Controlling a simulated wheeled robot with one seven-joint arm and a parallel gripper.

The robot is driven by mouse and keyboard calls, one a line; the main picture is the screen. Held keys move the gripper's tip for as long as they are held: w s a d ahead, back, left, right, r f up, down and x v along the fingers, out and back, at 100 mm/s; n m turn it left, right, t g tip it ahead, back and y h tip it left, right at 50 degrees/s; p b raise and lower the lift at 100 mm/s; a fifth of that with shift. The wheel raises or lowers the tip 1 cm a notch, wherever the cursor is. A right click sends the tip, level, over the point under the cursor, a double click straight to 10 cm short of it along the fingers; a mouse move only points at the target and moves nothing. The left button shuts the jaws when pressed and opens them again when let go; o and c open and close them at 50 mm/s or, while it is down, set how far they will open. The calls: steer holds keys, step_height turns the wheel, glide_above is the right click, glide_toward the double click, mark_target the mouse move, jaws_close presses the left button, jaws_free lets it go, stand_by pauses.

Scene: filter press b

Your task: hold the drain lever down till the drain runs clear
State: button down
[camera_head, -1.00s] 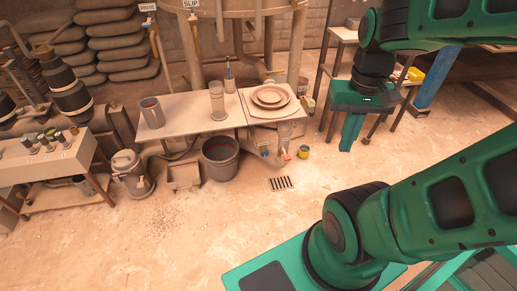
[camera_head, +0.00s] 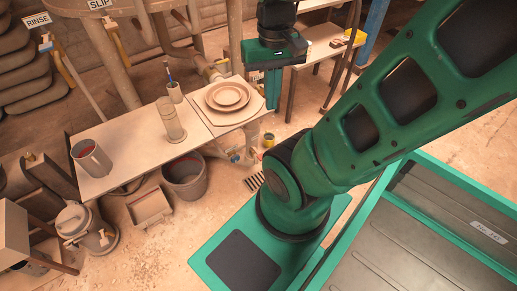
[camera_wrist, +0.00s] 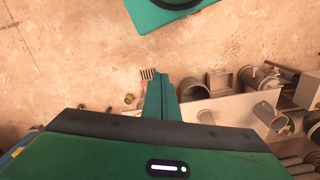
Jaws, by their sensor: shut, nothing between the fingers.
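My gripper (camera_head: 272,108) hangs in the air, fingers down and together, in front of the plates and the right end of the table. In the wrist view its green fingers (camera_wrist: 160,82) show closed and empty, near the floor grate (camera_wrist: 147,74) in the picture. The grate also shows on the floor in the head view (camera_head: 254,182). Pipework with small coloured fittings (camera_head: 238,155) is under the table's right end. It is too small and partly hidden for me to tell a drain lever there. No running water can be made out.
A table (camera_head: 115,170) carries a grey cup (camera_head: 91,158), a glass cylinder (camera_head: 169,122) and stacked plates (camera_head: 228,97). A bucket (camera_head: 185,178) and a box (camera_head: 150,208) stand below. Handles labelled RINSE (camera_head: 37,20) and SLIP (camera_head: 100,4) hang behind. A small pot (camera_head: 268,140) stands near the grate.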

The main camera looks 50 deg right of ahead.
steer(key=shift+w+d, duration=0.1)
steer(key=shift+w, duration=0.05)
steer(key=w+d+f+n+t+h, duration=0.1)
steer(key=w+d+f+n, duration=0.1)
steer(key=w+d+f, duration=0.7)
steer(key=w+d+f+n, duration=0.1)
steer(key=w+d+f, duration=0.4)
steer(key=w+f, duration=0.45)
steer(key=s+d+f+t, duration=0.1)
steer(key=d+f, duration=0.2)
steer(key=f, duration=1.1)
steer(key=s+d+f+t, duration=0.1)
steer(key=d+f, duration=0.2)
steer(key=f, duration=1.2)
steer(key=shift+f+n, duration=0.3)
steer(key=shift+f, duration=0.1)
